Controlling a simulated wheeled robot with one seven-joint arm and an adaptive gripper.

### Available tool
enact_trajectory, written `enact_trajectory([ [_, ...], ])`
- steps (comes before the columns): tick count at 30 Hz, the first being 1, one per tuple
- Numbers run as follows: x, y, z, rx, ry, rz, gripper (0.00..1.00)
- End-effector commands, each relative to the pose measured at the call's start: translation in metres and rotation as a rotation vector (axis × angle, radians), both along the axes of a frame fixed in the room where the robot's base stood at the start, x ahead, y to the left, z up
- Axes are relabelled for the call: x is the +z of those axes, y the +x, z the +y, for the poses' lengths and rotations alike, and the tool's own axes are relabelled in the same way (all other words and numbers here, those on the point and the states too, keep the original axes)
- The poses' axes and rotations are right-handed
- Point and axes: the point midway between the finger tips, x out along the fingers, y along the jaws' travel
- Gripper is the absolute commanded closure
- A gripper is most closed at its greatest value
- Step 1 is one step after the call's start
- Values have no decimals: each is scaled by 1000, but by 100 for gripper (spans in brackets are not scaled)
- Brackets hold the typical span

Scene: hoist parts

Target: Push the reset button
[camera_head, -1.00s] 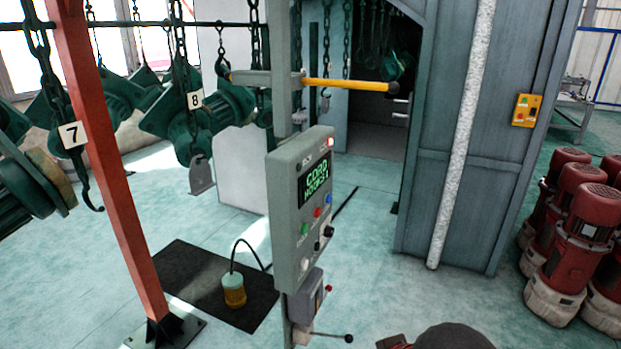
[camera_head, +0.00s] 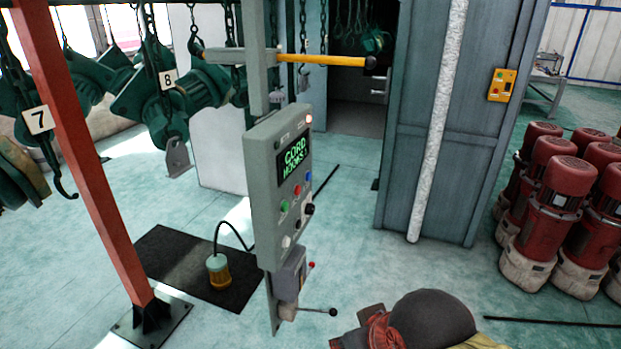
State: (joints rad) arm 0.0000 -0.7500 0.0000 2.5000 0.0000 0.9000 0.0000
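A grey control panel (camera_head: 279,188) stands on a post in the middle of the view, its face turned to the right. Its screen (camera_head: 293,161) shows green text, seemingly "CORD HOOKS". Below the screen are a green button (camera_head: 284,206), a red button (camera_head: 297,190), a blue button (camera_head: 308,177), a black knob (camera_head: 309,209) and a pale button or knob (camera_head: 286,241). Their labels are too small to read, so I cannot tell which is the reset button. My gripper's fingertips are not visible.
A smaller grey box (camera_head: 290,274) and a black-knobbed lever (camera_head: 318,311) sit below the panel. A yellow bar (camera_head: 325,60) juts out above it. A red post (camera_head: 85,160) stands left. Red motors (camera_head: 545,205) stand right. A dark rounded shape (camera_head: 432,318) fills the bottom edge.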

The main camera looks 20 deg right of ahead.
Motion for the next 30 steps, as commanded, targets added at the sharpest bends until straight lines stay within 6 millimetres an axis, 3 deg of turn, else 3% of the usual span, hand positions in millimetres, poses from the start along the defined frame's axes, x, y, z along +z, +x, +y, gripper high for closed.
enact_trajectory([
  [15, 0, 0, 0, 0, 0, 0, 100],
  [30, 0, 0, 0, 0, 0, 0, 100],
])
